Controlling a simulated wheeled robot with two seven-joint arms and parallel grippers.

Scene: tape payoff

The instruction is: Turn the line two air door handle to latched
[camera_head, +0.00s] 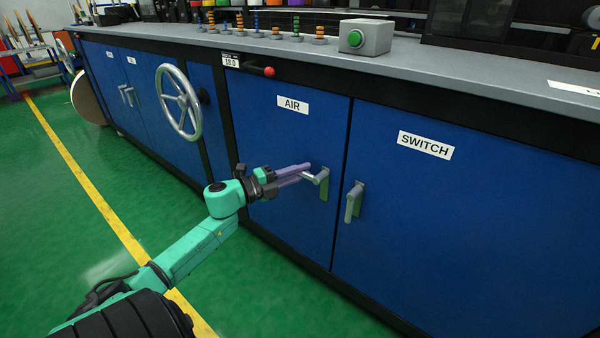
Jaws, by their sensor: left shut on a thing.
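The blue AIR door (285,145) is closed, flush with the cabinet front, and has a white AIR label (293,105). Its silver lever handle (323,188) sits at the door's right edge, with its lower end pointing down. My left gripper (308,174), with purple fingers, reaches in from the left and is shut on the handle near its upper part. The fingers partly cover the handle, so its exact angle is hard to tell. My right gripper is not in view.
The SWITCH door (440,215) to the right has its own downward handle (354,202) close beside. A silver handwheel (179,101) and a red-knobbed lever (268,71) stick out on the left. A green-button box (366,37) stands on the counter. Green floor is clear in front.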

